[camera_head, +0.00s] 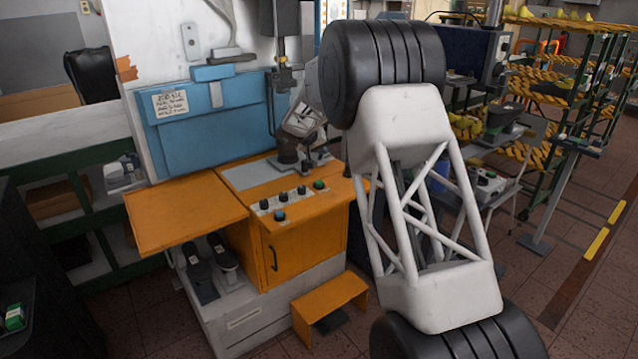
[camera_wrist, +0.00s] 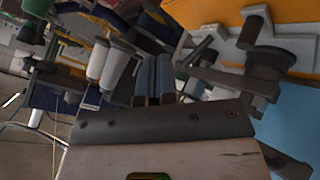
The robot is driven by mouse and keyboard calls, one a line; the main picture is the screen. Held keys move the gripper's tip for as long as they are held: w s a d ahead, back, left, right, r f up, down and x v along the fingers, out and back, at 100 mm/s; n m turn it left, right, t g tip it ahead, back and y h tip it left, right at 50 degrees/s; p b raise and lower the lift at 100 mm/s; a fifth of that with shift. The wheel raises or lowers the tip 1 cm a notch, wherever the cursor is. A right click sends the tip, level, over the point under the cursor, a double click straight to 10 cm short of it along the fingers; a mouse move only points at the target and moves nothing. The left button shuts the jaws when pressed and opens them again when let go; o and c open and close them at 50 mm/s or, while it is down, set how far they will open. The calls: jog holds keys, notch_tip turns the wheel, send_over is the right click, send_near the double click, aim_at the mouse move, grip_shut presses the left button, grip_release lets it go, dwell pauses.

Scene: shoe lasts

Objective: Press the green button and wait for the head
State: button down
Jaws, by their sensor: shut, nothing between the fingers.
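The green button (camera_head: 320,184) sits at the right end of the control strip on the front edge of the orange machine (camera_head: 188,212), beside several black knobs (camera_head: 280,197). Dark machine parts (camera_head: 287,152) stand on the grey plate behind the strip. In the wrist view my gripper (camera_wrist: 154,78) has its two narrow fingers side by side, shut and holding nothing. In the head view my arm hides much of the area right of the machine, and I cannot make out the fingertips clearly. I cannot tell whether they touch anything. The green button is not clearly identifiable in the wrist view.
A blue panel (camera_head: 208,110) with a paper label rises behind the machine. A small orange step (camera_head: 329,301) stands on the floor in front. Racks with yellow shoe lasts (camera_head: 560,85) stand at the right, beyond a side table (camera_head: 487,185). Dark fixtures crowd the wrist view.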

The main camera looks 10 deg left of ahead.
aim_at(318, 181)
jog(key=shift+w+a+f, duration=0.65)
jog(key=shift+a+f, duration=0.25)
jog(key=shift+a, duration=0.05)
jog(key=shift+f, duration=0.2)
jog(key=shift+f, duration=4.15)
jog(key=shift+f, duration=0.15)
jog(key=shift+f, duration=0.3)
jog(key=shift+f, duration=0.55)
jog(key=shift+r, duration=0.95)
jog(key=shift+r, duration=0.1)
